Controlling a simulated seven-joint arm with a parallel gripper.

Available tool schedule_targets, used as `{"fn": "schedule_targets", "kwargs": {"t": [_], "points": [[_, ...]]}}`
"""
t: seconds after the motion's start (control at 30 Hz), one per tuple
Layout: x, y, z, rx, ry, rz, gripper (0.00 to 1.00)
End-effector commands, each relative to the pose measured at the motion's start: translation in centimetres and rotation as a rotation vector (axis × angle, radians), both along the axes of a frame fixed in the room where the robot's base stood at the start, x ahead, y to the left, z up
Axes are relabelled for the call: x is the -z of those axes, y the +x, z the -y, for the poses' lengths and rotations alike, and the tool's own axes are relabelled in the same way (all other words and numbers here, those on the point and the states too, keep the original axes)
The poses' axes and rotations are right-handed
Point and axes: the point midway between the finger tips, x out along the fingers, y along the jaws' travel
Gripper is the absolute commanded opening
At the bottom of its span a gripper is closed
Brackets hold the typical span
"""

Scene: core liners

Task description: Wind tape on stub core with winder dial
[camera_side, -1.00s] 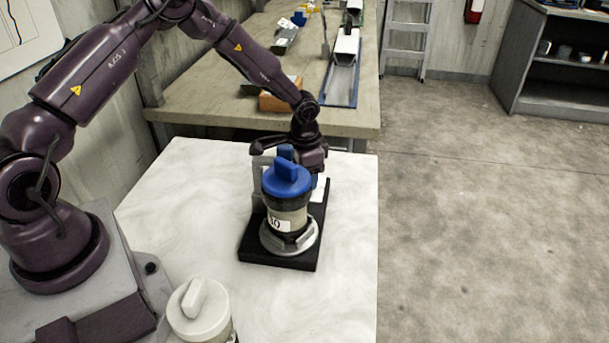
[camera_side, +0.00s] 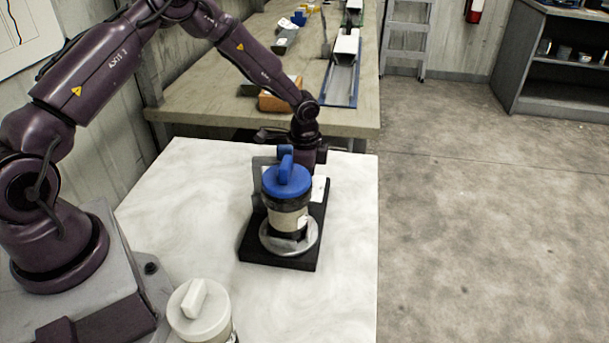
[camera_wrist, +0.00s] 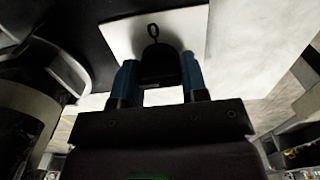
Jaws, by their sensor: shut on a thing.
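The stub core (camera_side: 287,220) is a cream cylinder with dark bands and a blue winged cap (camera_side: 288,180). It stands upright on a pale round plate on the black winder base (camera_side: 293,261). In the wrist view, part of the core (camera_wrist: 25,100) shows at the left. My gripper (camera_wrist: 158,75) is shut on a dark knob (camera_wrist: 157,52), apparently the winder dial, between its blue fingers. A white plate with a dark loop mark (camera_wrist: 185,25) lies beyond the knob. In the side view, the core partly hides my gripper and the knob.
A pale capped cylinder (camera_side: 200,312) stands at the front left of the white table (camera_side: 180,220). A grey upright (camera_side: 259,185) stands behind the core. The bench behind holds an orange block (camera_side: 279,101) and a long tray (camera_side: 342,82). The table's right side is clear.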

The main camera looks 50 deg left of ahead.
Motion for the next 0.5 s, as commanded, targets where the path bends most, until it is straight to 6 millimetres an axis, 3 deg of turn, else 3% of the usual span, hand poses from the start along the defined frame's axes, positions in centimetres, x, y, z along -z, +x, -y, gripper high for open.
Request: {"fn": "schedule_targets", "kwargs": {"t": [0.4,0.43,0.5], "points": [[-0.14,0.0,-0.04,0.009,0.002,-0.001,0.17],[-0.14,0.0,-0.04,0.009,0.002,-0.001,0.45],[-0.13,0.01,-0.04,0.008,0.002,-0.001,0.61]]}}
